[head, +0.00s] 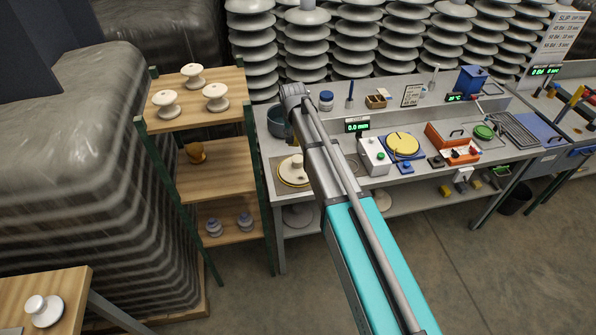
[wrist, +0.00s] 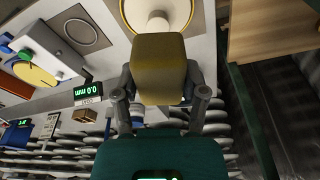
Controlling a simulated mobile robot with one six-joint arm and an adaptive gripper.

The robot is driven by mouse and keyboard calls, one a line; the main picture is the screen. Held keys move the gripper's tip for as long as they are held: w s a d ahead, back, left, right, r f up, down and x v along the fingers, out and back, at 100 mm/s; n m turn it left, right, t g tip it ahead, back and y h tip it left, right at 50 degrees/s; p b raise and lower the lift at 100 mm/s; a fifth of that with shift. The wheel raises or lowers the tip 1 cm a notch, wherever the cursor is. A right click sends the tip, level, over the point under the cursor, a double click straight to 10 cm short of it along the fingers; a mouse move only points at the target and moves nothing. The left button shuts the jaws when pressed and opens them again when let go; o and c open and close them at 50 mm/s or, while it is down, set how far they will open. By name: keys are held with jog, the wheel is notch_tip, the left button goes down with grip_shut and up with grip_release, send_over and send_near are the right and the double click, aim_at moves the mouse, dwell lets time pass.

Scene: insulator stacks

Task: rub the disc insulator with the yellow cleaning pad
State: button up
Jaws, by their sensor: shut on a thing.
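The yellow cleaning pad (wrist: 160,68) is held between the two fingers of my gripper (wrist: 161,88) in the wrist view. I cannot tell whether pad and insulator touch. In the head view my arm hides the fingers and the pad.
A wooden shelf (head: 210,156) with white insulators stands left of the bench (head: 327,196). A small display (head: 357,126), a white button box (head: 374,156) and a yellow disc on a blue base (head: 403,144) stand to the right.

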aim_at(301, 177)
notch_tip(301, 177, down, 15)
jog(key=s+n+t+y+b, duration=0.1)
jog(key=n+t+b, duration=0.2)
jog(key=b, duration=1.2)
jog(key=shift+s+d+r+y+b, duration=0.15)
jog(key=shift+s+y+b, duration=0.15)
jog(key=shift+s+b, duration=0.1)
jog(key=shift+s+b+x, duration=0.15)
jog(key=shift+b+x, duration=1.25)
jog(key=shift+x, duration=0.1)
jog(key=shift+s+b+x, duration=0.15)
jog(key=shift+b+x, duration=1.25)
jog(key=shift+x, duration=0.05)
jog(key=shift+b+x, duration=0.95)
jog(key=shift+x, duration=0.15)
jog(key=shift+s+d, duration=0.1)
jog(key=shift+d, duration=0.15)
jog(key=shift+w+d, duration=0.15)
jog(key=shift+d, duration=0.55)
jog(key=shift+w+d, duration=0.2)
jog(key=shift+d, duration=0.55)
jog(key=shift+w+d, duration=0.2)
jog(key=shift+d, duration=0.55)
jog(key=shift+w+d, duration=0.25)
jog(key=shift+d, duration=0.5)
